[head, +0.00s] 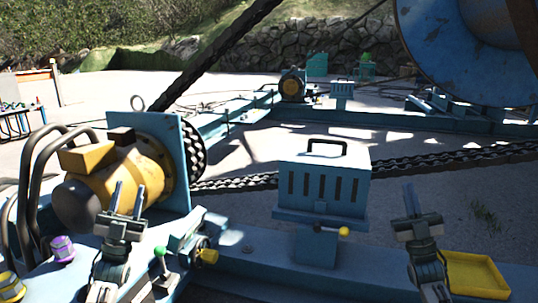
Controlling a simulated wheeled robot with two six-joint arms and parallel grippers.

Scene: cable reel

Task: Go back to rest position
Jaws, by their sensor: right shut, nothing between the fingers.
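My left gripper (128,194) stands in the lower left, pointing up, in front of the yellow motor (120,172). Its two fingers are apart with nothing seen between them. My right gripper (411,198) stands in the lower right, also pointing up. Its fingers are together and it holds nothing. It is to the right of the blue vented box (322,188) and apart from it.
A yellow tray (474,274) lies beside my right gripper. A chain (430,164) runs behind the box. A large blue reel (450,60) stands at the back right.

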